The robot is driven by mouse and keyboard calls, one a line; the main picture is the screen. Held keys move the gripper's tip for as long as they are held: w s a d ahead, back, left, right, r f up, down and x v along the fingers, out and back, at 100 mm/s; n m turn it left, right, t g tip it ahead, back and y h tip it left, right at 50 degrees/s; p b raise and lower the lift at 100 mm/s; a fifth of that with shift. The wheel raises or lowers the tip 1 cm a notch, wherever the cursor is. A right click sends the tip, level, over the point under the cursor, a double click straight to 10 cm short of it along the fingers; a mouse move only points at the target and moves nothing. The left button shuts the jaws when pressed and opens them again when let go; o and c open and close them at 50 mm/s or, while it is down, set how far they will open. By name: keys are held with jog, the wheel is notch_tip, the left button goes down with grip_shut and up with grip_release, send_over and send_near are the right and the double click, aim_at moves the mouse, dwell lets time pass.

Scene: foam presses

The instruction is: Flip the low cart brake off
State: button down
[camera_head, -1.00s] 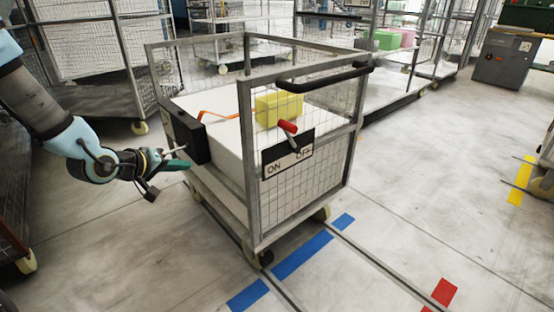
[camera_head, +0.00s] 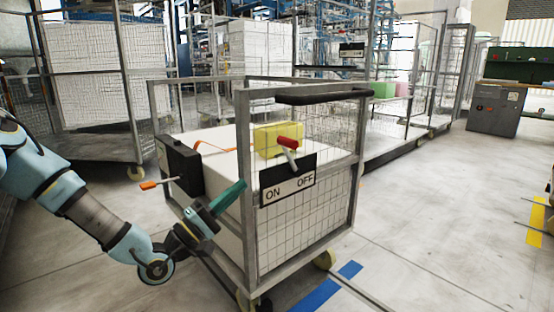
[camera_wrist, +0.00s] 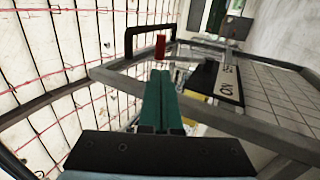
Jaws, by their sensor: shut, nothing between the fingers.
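The low mesh cart (camera_head: 250,200) stands before me with a black-and-white ON/OFF plate (camera_head: 287,181) on its near end. A red-handled lever (camera_head: 288,142) rises above the plate's middle; I cannot tell which word it is set to. A black box (camera_head: 179,166) on the cart's left side carries a rod with an orange handle (camera_head: 148,185). My gripper (camera_head: 238,188) is shut and empty, its green fingers pointing up and right at the cart's near left corner, left of the plate. In the wrist view the red handle (camera_wrist: 160,45) appears beyond the shut fingertips (camera_wrist: 160,75), apparently apart from them.
A yellow block (camera_head: 266,138) lies on the white load (camera_head: 225,150) inside the cart. A black push handle (camera_head: 320,96) spans the cart's near end above the lever. Tall mesh cages (camera_head: 95,85) stand behind. Open floor (camera_head: 430,230) lies to the right.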

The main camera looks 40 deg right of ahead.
aim_at(286, 140)
jog(key=x, duration=1.4)
jog(key=d+r+y+p, duration=0.1)
jog(key=r+p, duration=0.1)
jog(key=p, duration=0.1)
jog(key=shift+s+d, duration=0.1)
jog(key=d+r+y+p, duration=0.2)
jog(key=d+y+p, duration=0.4)
jog(key=d+p, duration=0.5)
jog(key=shift+s+d+y, duration=0.4)
jog(key=shift+d, duration=0.45)
